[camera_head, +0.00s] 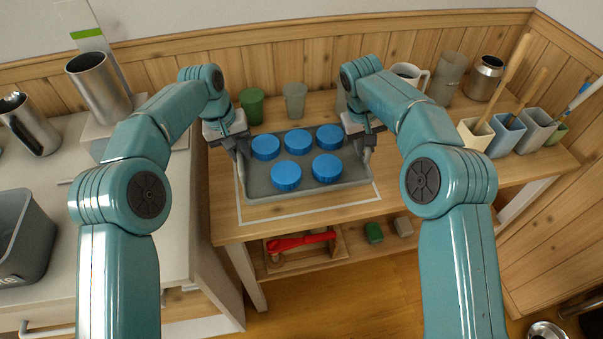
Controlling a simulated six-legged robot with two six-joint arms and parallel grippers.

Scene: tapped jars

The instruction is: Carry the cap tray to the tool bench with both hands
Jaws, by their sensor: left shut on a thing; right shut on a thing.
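The grey cap tray (262,196) holds several blue caps (286,176). My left gripper (240,150) is shut on the tray's left edge. My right gripper (366,152) is shut on the tray's right edge. The tray looks level; whether its underside touches the bench cannot be told. The fingertips are partly hidden by the grippers' own bodies.
A green cup (251,106) and a grey-green cup (295,100) stand behind the tray. Holders with tools, including a cream one (475,134), line the bench's right side. A white counter (110,225) with a grey bin (25,240) is left. A red tool (300,241) lies on the lower shelf.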

